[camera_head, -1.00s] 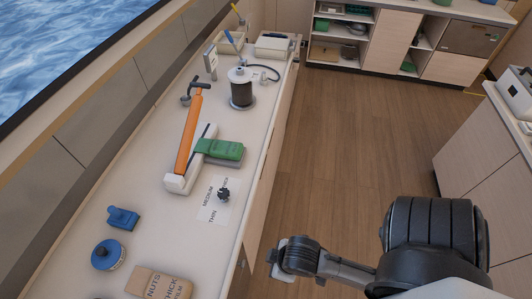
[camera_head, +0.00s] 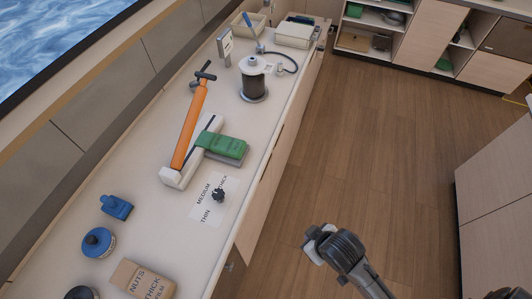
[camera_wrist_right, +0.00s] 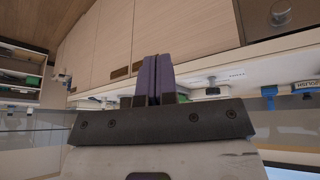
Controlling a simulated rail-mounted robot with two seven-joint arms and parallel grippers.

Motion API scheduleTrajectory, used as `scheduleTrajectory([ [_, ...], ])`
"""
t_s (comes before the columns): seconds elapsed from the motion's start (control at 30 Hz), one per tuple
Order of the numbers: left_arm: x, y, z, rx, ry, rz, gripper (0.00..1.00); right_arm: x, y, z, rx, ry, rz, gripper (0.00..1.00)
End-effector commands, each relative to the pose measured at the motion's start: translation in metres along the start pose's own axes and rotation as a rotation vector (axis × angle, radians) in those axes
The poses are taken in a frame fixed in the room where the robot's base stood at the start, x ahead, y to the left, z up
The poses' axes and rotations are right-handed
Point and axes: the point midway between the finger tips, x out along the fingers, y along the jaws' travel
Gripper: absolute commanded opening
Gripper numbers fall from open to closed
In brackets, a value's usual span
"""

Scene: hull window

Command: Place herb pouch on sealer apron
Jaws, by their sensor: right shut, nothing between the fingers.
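A green pouch (camera_head: 225,145), its print too small to read, lies flat at the right side of the sealer. The sealer has a white base (camera_head: 174,178) and a long raised orange arm (camera_head: 190,125). The pouch rests over the sealer's side ledge, which it mostly hides. My right gripper (camera_head: 312,243) is shut and empty over the floor, right of the counter and well apart from the pouch. In the right wrist view its purple fingers (camera_wrist_right: 154,76) are together. My left gripper is out of view.
A card with a dark knob (camera_head: 218,195) lies before the sealer. A brown nuts pouch (camera_head: 142,281), a blue-topped jar (camera_head: 98,242) and a blue item (camera_head: 116,207) are nearer. A spool (camera_head: 254,79) stands behind. The wood floor (camera_head: 380,150) is open.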

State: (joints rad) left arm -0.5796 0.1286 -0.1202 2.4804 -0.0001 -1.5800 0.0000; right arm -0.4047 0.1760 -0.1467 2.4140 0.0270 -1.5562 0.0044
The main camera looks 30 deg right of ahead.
Motion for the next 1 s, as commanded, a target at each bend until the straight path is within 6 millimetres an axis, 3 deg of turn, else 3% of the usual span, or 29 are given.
scheduleTrajectory([
  [0.27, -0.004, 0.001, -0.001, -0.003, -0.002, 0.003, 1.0, 0.044, 0.007, -0.066, -0.021, 0.119, -0.056, 0.0],
  [0.47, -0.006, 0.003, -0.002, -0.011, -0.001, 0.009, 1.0, 0.095, 0.005, -0.109, 0.134, 0.255, -0.202, 0.0],
  [0.6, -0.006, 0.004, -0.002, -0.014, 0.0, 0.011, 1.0, 0.125, 0.007, -0.134, 0.395, 0.387, -0.353, 0.0],
  [0.7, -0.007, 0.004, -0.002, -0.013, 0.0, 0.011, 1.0, 0.137, 0.014, -0.149, 0.622, 0.488, -0.465, 0.0],
  [1.0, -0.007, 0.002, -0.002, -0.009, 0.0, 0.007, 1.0, 0.134, 0.05, -0.173, 1.204, 0.745, -0.767, 0.0],
])
